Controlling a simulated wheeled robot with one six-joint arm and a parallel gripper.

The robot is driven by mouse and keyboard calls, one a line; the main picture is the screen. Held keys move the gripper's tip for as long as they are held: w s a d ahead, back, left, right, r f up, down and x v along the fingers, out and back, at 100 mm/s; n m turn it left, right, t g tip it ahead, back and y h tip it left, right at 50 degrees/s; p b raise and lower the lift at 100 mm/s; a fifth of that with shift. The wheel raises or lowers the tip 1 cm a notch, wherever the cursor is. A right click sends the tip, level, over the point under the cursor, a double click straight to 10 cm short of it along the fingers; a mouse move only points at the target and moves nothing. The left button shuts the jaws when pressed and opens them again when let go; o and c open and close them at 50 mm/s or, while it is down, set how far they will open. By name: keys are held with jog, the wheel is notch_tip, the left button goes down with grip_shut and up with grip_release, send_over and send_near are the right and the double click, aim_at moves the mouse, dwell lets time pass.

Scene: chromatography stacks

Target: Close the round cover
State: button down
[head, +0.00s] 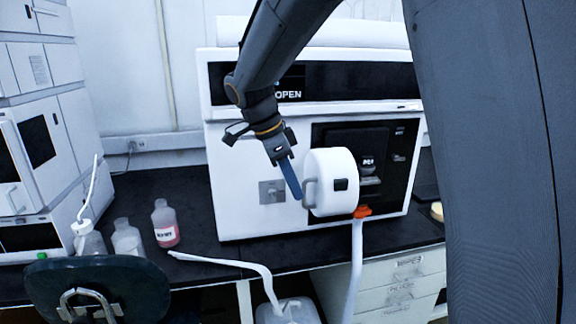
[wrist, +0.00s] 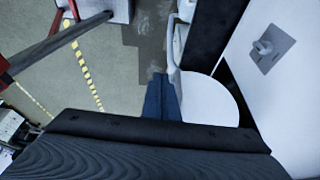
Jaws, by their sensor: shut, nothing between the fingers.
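The round cover (head: 335,180) is a thick white drum with a grey handle (head: 309,194) on its left side. It stands out in front of the dark recessed panel (head: 375,150) of the white instrument (head: 240,150), swung open. My gripper (head: 296,192) is shut and empty, its blue fingers pointing down just left of the cover, close to the handle. I cannot tell whether they touch. In the wrist view the shut fingers (wrist: 160,80) are beside the white cover (wrist: 208,100), which is partly hidden by my gripper body.
The instrument's display (head: 289,95) reads OPEN. An orange fitting with a white tube (head: 357,255) hangs below the cover. Bottles, one with pink liquid (head: 165,224), stand on the black bench at left. A dark chair back (head: 98,290) is at front left.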

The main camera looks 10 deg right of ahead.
aim_at(313, 188)
jog(key=shift+d+f+p, duration=0.25)
jog(key=shift+d+p, duration=0.2)
jog(key=shift+d, duration=0.7)
jog(key=shift+d+f+p, duration=0.25)
jog(key=shift+d+p, duration=0.2)
jog(key=shift+d, duration=0.65)
jog(key=shift+s, duration=0.1)
